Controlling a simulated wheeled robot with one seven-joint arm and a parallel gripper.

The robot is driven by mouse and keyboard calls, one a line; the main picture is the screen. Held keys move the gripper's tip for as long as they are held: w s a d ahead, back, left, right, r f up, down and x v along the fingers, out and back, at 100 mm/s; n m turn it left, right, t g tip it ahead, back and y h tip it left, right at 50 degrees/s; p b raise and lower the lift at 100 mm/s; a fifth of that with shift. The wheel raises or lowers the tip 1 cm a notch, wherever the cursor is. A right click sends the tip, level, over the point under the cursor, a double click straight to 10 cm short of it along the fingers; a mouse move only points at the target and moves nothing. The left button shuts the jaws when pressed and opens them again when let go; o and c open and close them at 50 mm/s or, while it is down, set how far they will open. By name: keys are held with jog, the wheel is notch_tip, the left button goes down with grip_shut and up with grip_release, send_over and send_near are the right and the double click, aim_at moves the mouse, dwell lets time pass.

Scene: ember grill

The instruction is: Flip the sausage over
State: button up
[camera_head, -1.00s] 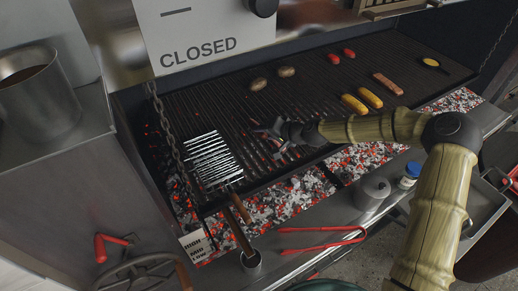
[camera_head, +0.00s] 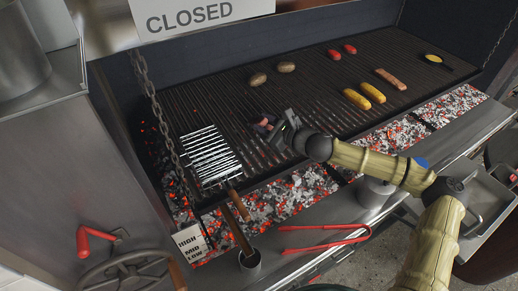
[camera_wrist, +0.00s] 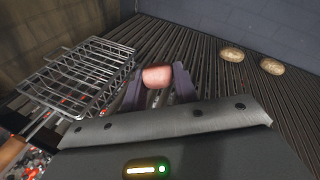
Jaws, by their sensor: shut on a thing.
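My gripper (camera_head: 266,122) is over the middle-left of the grill in the head view, right of the wire grill basket. In the wrist view its two dark fingers (camera_wrist: 157,90) are closed on the sides of a pink, rounded piece that looks like the sausage (camera_wrist: 157,76). Only its end shows between the fingertips, and the rest is hidden. It seems to be at or just above the grate bars; I cannot tell if it touches them. Another brownish-red, sausage-like piece (camera_head: 391,79) lies on the grill (camera_head: 320,85) at the right.
The wire basket (camera_head: 210,155) lies left of my gripper, its handle toward the front. Two potatoes (camera_head: 272,73) lie behind. Two yellow corn cobs (camera_head: 364,96) and two red pieces (camera_head: 341,51) lie to the right. Glowing coals (camera_head: 285,195) and red tongs (camera_head: 325,240) are in front.

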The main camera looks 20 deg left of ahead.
jog(key=m+t, duration=0.1)
jog(key=m, duration=0.1)
jog(key=shift+m+h, duration=0.3)
jog(key=shift+m, duration=0.1)
jog(key=shift+s+a+r+m+t+h, duration=0.1)
jog(key=shift+m+t, duration=0.05)
jog(key=shift+m, duration=0.25)
jog(key=shift+s+d+m+t+h, duration=0.1)
jog(key=shift+m+t, duration=0.1)
jog(key=shift+m, duration=0.2)
jog(key=shift+a+r+m+t+h, duration=0.1)
jog(key=shift+m+t, duration=0.05)
jog(key=shift+m, duration=0.25)
jog(key=shift+a+m+t+h, duration=0.1)
jog(key=shift+m+t+h, duration=0.3)
jog(key=shift+m, duration=0.8)
jog(key=shift+w+f+m, duration=0.1)
jog(key=shift+f+m, duration=0.2)
jog(key=shift+m, duration=0.1)
jog(key=f+b, duration=0.1)
jog(key=f, duration=0.1)
jog(key=w+a+f+b, duration=0.1)
jog(key=f, duration=0.1)
jog(key=shift+w+a+f+b, duration=0.1)
jog(key=shift+b, duration=0.25)
jog(key=shift+f+b, duration=0.3)
jog(key=shift+f, duration=0.15)
jog(key=o, duration=0.6)
jog(key=shift+c, duration=0.2)
